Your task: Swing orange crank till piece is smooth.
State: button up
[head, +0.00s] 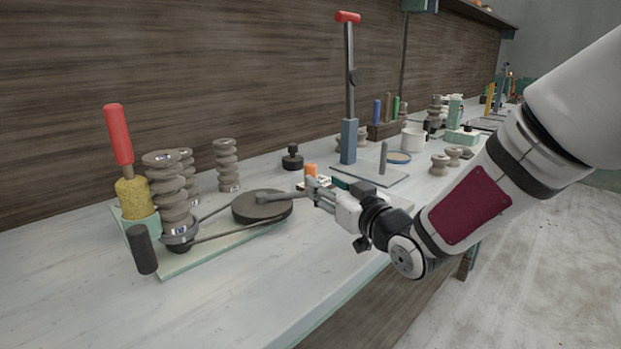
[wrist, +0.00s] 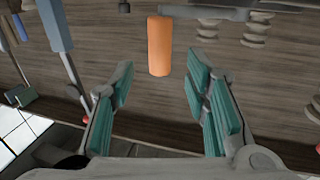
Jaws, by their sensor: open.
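The orange crank handle (head: 311,171) stands upright at the end of a grey crank arm (head: 285,196) on a dark round wheel (head: 262,206). A belt runs from the wheel to a spindle that carries a ridged grey-brown clay piece (head: 168,192). My gripper (head: 312,190) is at the handle's near side. In the wrist view the orange handle (wrist: 159,46) lies ahead, between the lines of the two teal-padded fingers (wrist: 160,95) and apart from both. My gripper is open and empty. Its fingertips partly hide the handle's base in the head view.
A yellow sponge with a red handle (head: 119,136) leans by the clay piece. A dark cylinder (head: 142,249) stands at the board's front corner. A tall red-topped lever press (head: 349,90) stands behind my gripper. The front of the bench (head: 90,310) is clear.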

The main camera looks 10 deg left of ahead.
jog(key=x, duration=0.7)
jog(key=shift+w+b, duration=0.1)
jog(key=shift+b, duration=0.3)
jog(key=shift+c, duration=0.6)
grip_shut()
